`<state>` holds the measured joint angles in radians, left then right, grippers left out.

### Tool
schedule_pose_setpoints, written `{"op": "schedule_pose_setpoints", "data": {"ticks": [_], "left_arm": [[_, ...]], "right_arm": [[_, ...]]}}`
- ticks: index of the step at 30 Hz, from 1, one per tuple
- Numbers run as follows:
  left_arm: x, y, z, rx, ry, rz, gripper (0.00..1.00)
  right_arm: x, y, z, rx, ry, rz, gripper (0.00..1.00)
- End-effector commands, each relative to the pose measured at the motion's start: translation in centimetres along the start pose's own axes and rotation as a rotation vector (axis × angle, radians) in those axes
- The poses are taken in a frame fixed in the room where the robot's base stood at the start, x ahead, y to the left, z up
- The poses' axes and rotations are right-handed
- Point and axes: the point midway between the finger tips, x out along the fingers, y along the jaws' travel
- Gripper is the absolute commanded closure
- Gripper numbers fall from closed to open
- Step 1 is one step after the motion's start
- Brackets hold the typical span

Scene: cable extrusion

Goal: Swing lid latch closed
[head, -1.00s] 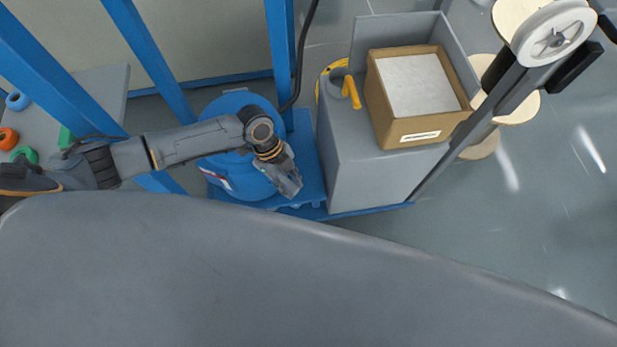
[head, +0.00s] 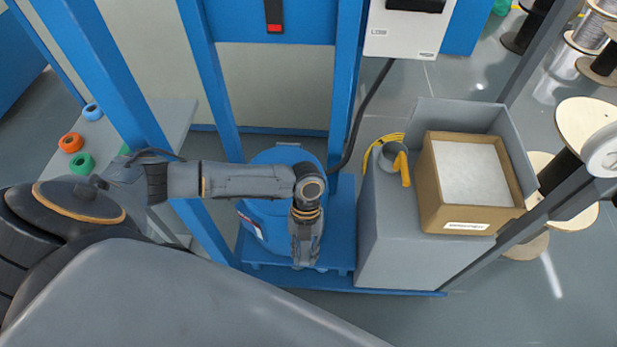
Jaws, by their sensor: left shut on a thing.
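A blue drum (head: 262,225) stands on a blue platform (head: 341,215), partly covered by my left arm. My left gripper (head: 304,258) points down at the front right side of the drum. Its fingers are shut on a small part there, which looks to be the lid latch. The latch itself is hidden behind the fingers, so its angle cannot be told. My right gripper is not in view.
A grey cabinet (head: 385,240) with an open cardboard box (head: 430,190) and an orange handle stands right of the drum. Blue frame posts (head: 210,85) rise behind. A side table (head: 178,125) with coloured rings is at left.

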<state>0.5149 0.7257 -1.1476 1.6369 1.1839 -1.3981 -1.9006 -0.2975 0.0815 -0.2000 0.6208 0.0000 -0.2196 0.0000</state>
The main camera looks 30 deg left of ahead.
Motion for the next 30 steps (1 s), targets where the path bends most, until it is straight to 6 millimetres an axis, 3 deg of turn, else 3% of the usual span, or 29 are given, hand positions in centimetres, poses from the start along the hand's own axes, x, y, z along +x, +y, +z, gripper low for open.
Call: {"op": "schedule_pose_setpoints", "data": {"ticks": [17,18,20,30], "left_arm": [[-0.03,0.27,0.02,0.03,-0.001,0.014,1.0],[-0.03,0.28,0.02,0.03,-0.001,0.014,0.66],[-0.03,0.27,0.02,0.029,-0.001,0.014,0.54],[0.0,0.21,0.01,0.026,-0.001,0.011,0.51]], "right_arm": [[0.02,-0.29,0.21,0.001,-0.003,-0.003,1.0],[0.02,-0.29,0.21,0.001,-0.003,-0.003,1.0],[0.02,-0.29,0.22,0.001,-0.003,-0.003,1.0],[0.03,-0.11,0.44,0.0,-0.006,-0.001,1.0]]}}
